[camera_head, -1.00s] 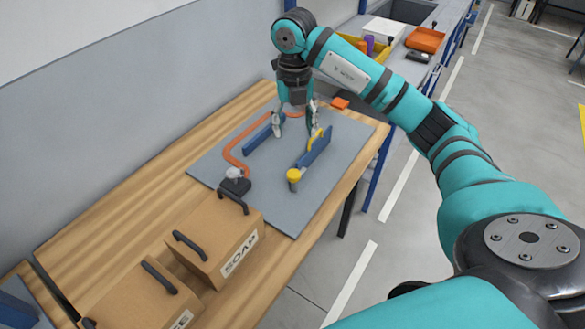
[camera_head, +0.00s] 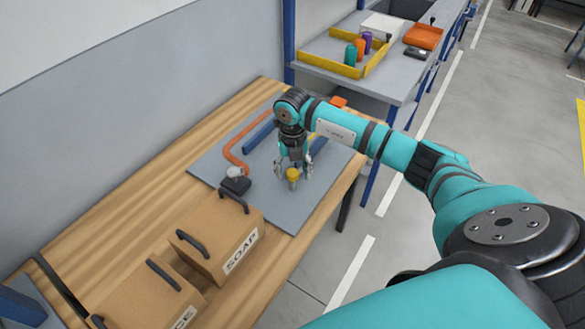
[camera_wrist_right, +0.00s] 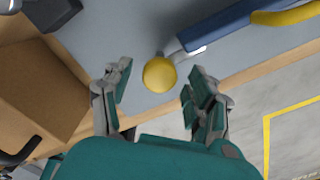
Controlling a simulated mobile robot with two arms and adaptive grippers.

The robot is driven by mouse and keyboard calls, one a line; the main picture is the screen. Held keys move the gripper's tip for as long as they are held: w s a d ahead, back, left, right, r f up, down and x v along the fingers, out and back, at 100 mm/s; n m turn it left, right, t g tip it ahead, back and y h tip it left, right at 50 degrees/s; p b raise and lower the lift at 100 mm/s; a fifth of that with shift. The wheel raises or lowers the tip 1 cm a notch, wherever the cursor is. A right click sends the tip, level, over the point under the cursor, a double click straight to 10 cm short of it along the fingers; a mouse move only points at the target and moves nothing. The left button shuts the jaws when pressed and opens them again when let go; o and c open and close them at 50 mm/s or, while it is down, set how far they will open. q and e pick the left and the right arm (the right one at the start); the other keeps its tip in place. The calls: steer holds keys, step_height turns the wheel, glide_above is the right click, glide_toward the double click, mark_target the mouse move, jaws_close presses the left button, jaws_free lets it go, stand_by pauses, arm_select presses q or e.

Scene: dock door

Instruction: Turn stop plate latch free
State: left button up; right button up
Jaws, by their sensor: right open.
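A round yellow knob (camera_head: 293,175) stands on the grey board (camera_head: 265,208). In the right wrist view the knob (camera_wrist_right: 159,74) sits at the end of a blue bar (camera_wrist_right: 225,25), which has a yellow handle (camera_wrist_right: 290,15). In the head view my right arm hides most of that bar. My right gripper (camera_head: 294,169) is open, with its fingers on either side of the knob. In the wrist view the open fingers (camera_wrist_right: 159,85) show gaps to the knob on both sides. My left gripper is out of view.
A black block with a clear knob (camera_head: 235,181), an orange hose (camera_head: 236,150) and another blue bar (camera_head: 260,134) are on the board. Cardboard boxes (camera_head: 205,262) with black handles stand on the near wooden table. A shelf with a yellow tray (camera_head: 330,66) stands behind.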

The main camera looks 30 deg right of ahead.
steer(key=c, duration=1.2)
steer(key=shift+o, duration=0.2)
steer(key=shift+m, duration=0.3)
steer(key=m, duration=0.3)
steer(key=shift+r+m, duration=0.1)
steer(key=shift+m, duration=0.2)
steer(key=m, duration=0.4)
steer(key=shift+m+p, duration=0.3)
steer(key=shift+p, duration=0.05)
steer(key=m+p, duration=0.1)
steer(key=m, duration=0.3)
steer(key=m+p, duration=0.1)
steer(key=m, duration=0.4)
steer(key=shift+w, duration=0.1)
steer(key=shift+m, duration=0.3)
